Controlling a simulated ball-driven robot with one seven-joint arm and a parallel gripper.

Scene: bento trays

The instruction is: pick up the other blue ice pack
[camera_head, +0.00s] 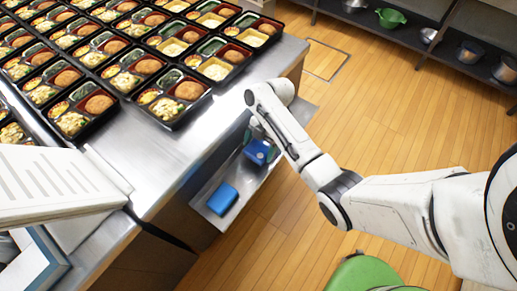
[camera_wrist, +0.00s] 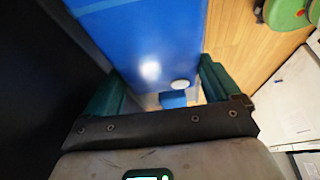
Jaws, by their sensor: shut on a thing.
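One blue ice pack (camera_head: 257,153) is in my gripper (camera_head: 262,141), beside the steel counter and over the low shelf in the head view. In the wrist view the ice pack (camera_wrist: 150,40) fills the upper middle, between the two dark green fingers of my gripper (camera_wrist: 160,82). The gripper is shut on it. Another blue ice pack (camera_head: 222,199) lies on the low metal shelf (camera_head: 211,216), nearer the bottom of the picture and apart from my gripper. I cannot tell whether the held pack touches the shelf.
Rows of filled bento trays (camera_head: 130,70) cover the steel counter (camera_head: 145,160). A green round seat (camera_head: 365,275) stands at the bottom. A rack (camera_head: 450,52) with pots and bowls runs along the top right. The wooden floor (camera_head: 370,110) between is clear.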

